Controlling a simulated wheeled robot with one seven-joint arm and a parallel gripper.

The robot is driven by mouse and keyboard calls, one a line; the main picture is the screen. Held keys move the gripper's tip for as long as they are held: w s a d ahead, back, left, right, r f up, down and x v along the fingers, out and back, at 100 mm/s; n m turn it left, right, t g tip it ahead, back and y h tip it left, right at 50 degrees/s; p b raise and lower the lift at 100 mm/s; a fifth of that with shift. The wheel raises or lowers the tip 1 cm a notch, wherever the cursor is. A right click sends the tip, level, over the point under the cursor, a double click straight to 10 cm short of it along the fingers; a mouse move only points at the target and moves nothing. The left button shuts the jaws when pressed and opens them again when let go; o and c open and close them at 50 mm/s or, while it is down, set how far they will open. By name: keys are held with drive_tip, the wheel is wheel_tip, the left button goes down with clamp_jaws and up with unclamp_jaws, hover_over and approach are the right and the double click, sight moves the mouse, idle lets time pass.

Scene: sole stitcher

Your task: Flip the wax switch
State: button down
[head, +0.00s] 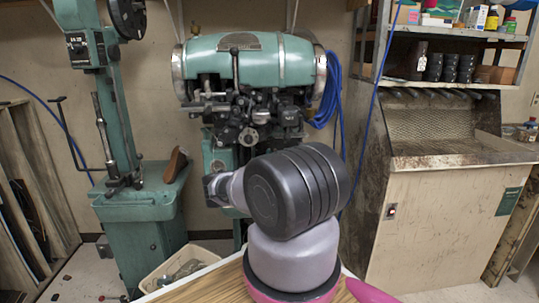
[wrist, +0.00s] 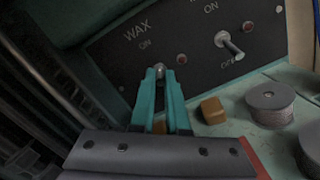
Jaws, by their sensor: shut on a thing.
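In the wrist view, the wax switch (wrist: 158,67) is a small metal toggle on a dark panel (wrist: 115,65), below the words WAX and ON. My gripper (wrist: 161,80) has two teal fingers, shut on this toggle at their tips. The fingers cover most of the toggle and any label below it, so which way it is set cannot be told. In the head view my arm hides the gripper, and the switch cannot be made out.
A second toggle (wrist: 229,45), marked ON and OFF, sits to the right on the panel. A brown block (wrist: 212,110) and a grey spool (wrist: 270,97) stand on the green surface below. The green stitcher (head: 285,60) stands beyond my arm in the head view.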

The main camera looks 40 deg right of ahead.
drive_tip(key=c, duration=0.9)
unclamp_jaws()
drive_tip(key=v, duration=1.1)
